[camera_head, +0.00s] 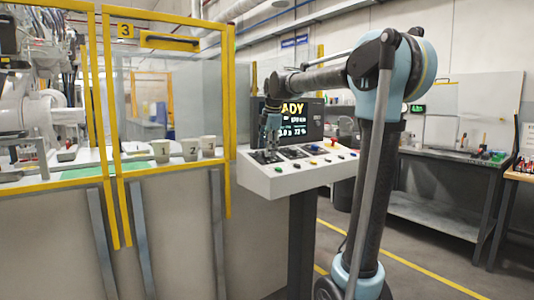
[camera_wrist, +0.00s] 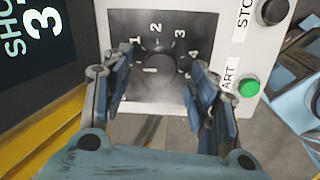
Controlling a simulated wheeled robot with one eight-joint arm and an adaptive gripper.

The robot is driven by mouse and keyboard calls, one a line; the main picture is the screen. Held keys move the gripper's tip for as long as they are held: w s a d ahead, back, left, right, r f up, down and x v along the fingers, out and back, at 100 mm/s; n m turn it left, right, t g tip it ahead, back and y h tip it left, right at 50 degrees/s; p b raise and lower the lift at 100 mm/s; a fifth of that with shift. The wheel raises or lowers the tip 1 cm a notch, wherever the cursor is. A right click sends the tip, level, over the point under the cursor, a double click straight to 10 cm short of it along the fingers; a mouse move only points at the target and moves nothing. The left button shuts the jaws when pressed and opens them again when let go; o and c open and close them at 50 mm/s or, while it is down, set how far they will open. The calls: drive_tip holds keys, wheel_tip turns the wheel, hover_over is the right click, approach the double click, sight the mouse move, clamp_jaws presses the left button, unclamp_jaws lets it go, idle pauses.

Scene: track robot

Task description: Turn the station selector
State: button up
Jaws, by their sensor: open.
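The station selector (camera_wrist: 153,68) is a dark round knob on a black plate with white numbers around it, in the wrist view. Its light mark lies on the left part of the knob; I cannot tell surely which number it points to. My gripper (camera_wrist: 160,75) is open, with one blue finger on each side of the knob; I cannot tell whether they touch it. In the head view my gripper (camera_head: 269,150) is over the left part of the white control console (camera_head: 300,182), and hides the selector there.
A green start button (camera_wrist: 249,87) and a black stop button (camera_wrist: 272,11) sit beside the selector plate. A screen (camera_head: 305,118) stands behind the console. A yellow-framed fence (camera_head: 229,120) is close on the left, with numbered bins (camera_head: 161,150) behind it.

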drive_tip(key=shift+x, duration=0.9)
drive_tip(key=c, duration=1.1)
drive_tip(key=shift+o, duration=0.2)
